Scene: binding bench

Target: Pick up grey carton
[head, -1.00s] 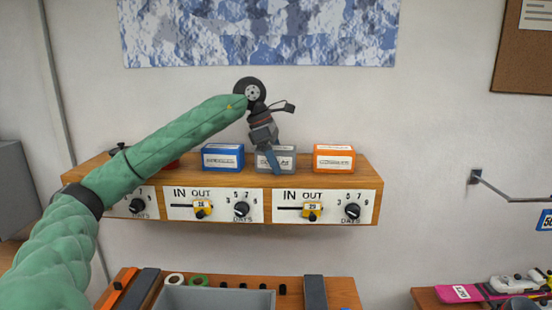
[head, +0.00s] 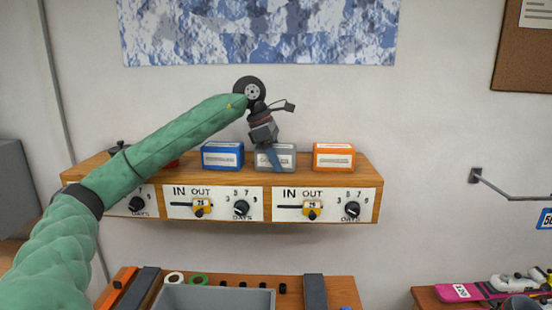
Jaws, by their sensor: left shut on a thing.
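The grey carton (head: 286,156) with a white label sits on top of the wooden shelf (head: 372,175), between a blue carton (head: 222,155) on its left and an orange carton (head: 334,156) on its right. My left gripper (head: 273,160) reaches down onto the grey carton from above and is shut on it. A bluish finger covers part of the carton's front; the far finger is hidden. The carton looks level and at about the same height as its neighbours. My right gripper is not in view.
A red thing is partly hidden behind my left arm on the shelf. The shelf front carries dials and IN/OUT sliders. Below stands a bench with a grey bin (head: 215,297) and tape rolls. A pink ski (head: 465,292) lies at the lower right.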

